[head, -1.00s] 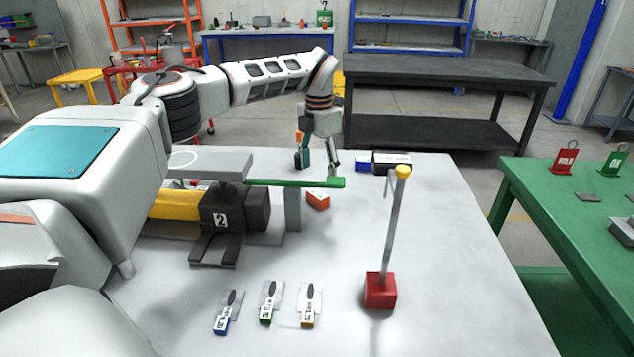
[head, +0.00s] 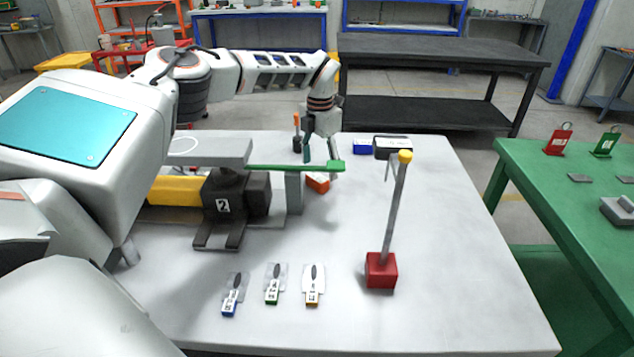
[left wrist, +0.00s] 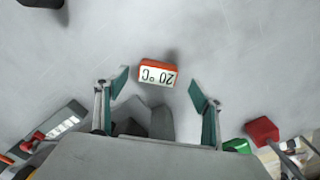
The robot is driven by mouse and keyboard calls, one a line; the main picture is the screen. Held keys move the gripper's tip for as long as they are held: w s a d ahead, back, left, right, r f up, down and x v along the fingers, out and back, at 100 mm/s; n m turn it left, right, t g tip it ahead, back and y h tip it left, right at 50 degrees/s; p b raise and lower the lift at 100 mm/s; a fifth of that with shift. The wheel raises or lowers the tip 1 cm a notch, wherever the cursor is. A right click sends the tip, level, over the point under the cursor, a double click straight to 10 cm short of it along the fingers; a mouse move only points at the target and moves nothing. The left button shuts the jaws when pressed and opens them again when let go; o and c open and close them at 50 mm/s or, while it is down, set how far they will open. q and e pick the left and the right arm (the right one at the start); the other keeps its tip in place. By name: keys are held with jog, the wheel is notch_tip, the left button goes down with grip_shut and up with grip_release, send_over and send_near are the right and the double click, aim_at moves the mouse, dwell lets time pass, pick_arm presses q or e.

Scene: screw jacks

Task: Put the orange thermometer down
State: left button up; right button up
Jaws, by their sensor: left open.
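The orange thermometer (head: 317,183) is a small orange block behind the green bar in the head view. It appears to rest on the grey table (head: 440,220). In the left wrist view the thermometer (left wrist: 158,73) shows its white "20 °C" face, upside down. My left gripper (head: 321,165) is over it, partly hidden by the green bar. In the wrist view the left gripper (left wrist: 159,90) is open, with its teal fingertips on either side of the thermometer and gaps on both sides. My right gripper is not in view.
A dark screw jack (head: 223,206) marked 2 and a green bar (head: 300,167) stand close in front. A red-based post (head: 381,270) stands to the right. Blue (head: 362,147) and black (head: 393,147) boxes sit behind. Several small tagged items lie in front. The table's right part is clear.

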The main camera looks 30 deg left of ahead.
aim_at(317, 176)
pick_arm(q)
jog(key=f, duration=0.4)
jog(key=shift+s+a+f+b, duration=0.15)
jog(key=shift+s+a+b, duration=0.05)
jog(key=shift+s+b, duration=0.1)
jog(key=shift+w+f, duration=0.1)
jog(key=shift+f, duration=0.25)
jog(key=shift+r, duration=0.1)
jog(key=shift+c, duration=0.7)
jog(key=c, duration=1.3)
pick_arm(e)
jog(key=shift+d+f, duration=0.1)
